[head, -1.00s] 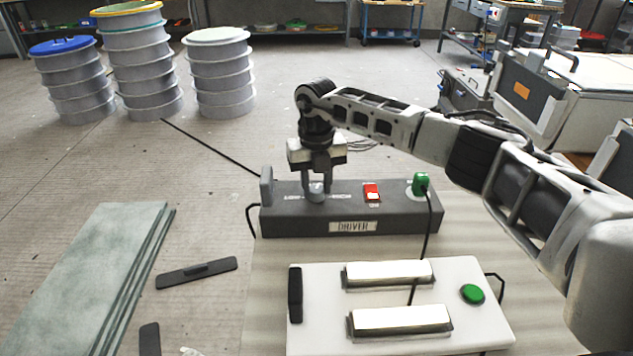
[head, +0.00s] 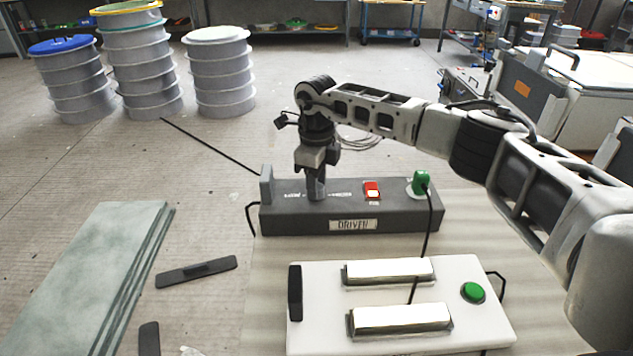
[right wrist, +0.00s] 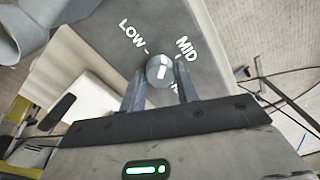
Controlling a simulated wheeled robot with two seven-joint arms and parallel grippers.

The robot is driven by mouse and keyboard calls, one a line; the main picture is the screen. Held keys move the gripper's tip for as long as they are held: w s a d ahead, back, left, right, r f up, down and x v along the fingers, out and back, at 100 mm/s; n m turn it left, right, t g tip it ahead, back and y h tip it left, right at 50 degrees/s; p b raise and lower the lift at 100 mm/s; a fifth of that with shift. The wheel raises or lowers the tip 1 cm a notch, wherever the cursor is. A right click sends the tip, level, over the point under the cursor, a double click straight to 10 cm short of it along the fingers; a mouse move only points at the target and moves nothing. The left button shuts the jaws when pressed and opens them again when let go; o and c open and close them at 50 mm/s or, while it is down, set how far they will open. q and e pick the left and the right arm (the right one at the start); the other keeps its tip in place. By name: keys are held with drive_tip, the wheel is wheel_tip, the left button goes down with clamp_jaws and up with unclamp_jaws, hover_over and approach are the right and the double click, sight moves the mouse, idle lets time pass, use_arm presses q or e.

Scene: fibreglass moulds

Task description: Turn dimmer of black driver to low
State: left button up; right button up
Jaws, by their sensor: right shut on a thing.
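The black driver (head: 350,216) is a long dark box labelled DRIVER, lying behind the white panel. Its dimmer is a round grey knob (right wrist: 158,66) with a short white mark, and the right wrist view shows LOW and MID printed beside it. A third label is mostly hidden by a finger. I cannot tell for sure which label the mark points at. My right gripper (head: 316,193) points down from above at the left part of the driver. It is shut on the knob, one finger on each side (right wrist: 158,88). My left gripper is out of view.
A red switch (head: 372,190) and a green plug (head: 420,184) with a black cable sit right of the knob. A white panel (head: 465,335) with two metal bars and a green button (head: 473,292) lies in front. Grey-green sheets (head: 95,275) lie at left.

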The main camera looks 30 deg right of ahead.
drive_tip(key=n, duration=0.5)
drive_tip(key=shift+n+b, duration=0.3)
drive_tip(key=n, duration=0.3)
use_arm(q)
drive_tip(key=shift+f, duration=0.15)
use_arm(e)
drive_tip(key=shift+n, duration=0.7)
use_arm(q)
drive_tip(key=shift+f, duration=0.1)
use_arm(e)
drive_tip(key=o, duration=1)
wheel_tip(320, 180, up, 16)
drive_tip(key=shift+r, duration=0.1)
